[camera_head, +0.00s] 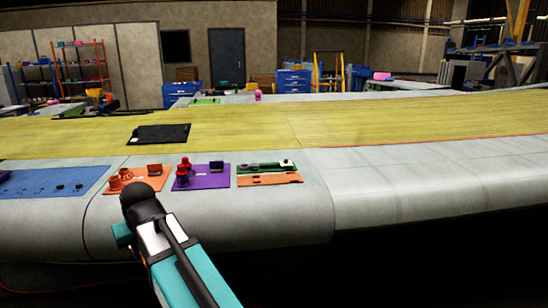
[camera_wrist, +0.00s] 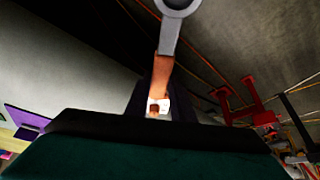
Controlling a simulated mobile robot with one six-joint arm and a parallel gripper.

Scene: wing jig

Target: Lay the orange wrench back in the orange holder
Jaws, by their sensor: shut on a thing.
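The orange wrench (camera_wrist: 164,75) is in the wrist view, with its orange handle running up from my gripper (camera_wrist: 158,102) to a grey ring end at the top edge. My gripper is shut on the handle, and its dark fingers are hard to make out. In the head view the wrench and fingertips are hidden behind my teal and black arm. The orange holder (camera_head: 270,180) is a flat strip on the pale wing edge, right of my arm. No wrench shows on it.
A green holder (camera_head: 266,167) with a tool in it lies just behind the orange one. A purple board (camera_head: 202,177) and an orange board (camera_head: 138,180), both with fittings, lie to the left. A blue mat (camera_head: 50,182) lies farther left. The wing surface right of the holders is clear.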

